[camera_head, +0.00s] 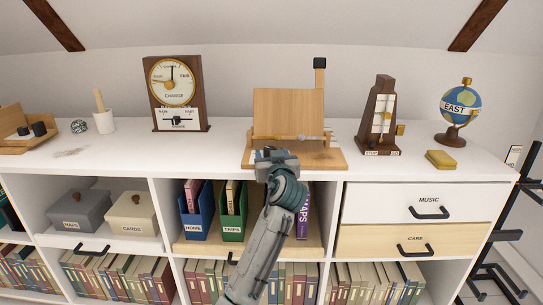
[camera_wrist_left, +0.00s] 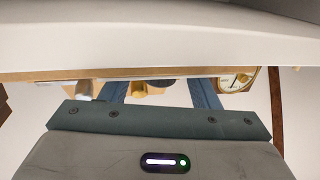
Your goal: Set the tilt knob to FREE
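A wooden tilting stand (camera_head: 289,112) with an upright board and a flat base (camera_head: 326,161) stands on the white shelf top. My left gripper (camera_head: 277,156) is at the front edge of its base and hides part of it. In the left wrist view my gripper's two blue fingers (camera_wrist_left: 160,92) are spread apart, with nothing clamped. A rounded tan piece (camera_wrist_left: 138,90), perhaps the tilt knob, shows between them, nearer one finger; I cannot tell if it touches. The FREE mark and the knob's setting cannot be read. My right gripper is not in view.
A clock (camera_head: 173,85) stands left of the stand, a metronome (camera_head: 378,125) to its right, then a yellow sponge-like block (camera_head: 441,159) and a globe (camera_head: 460,105). Below are drawers (camera_head: 413,237) and open compartments with a blue file box (camera_head: 196,215). The shelf top between clock and stand is clear.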

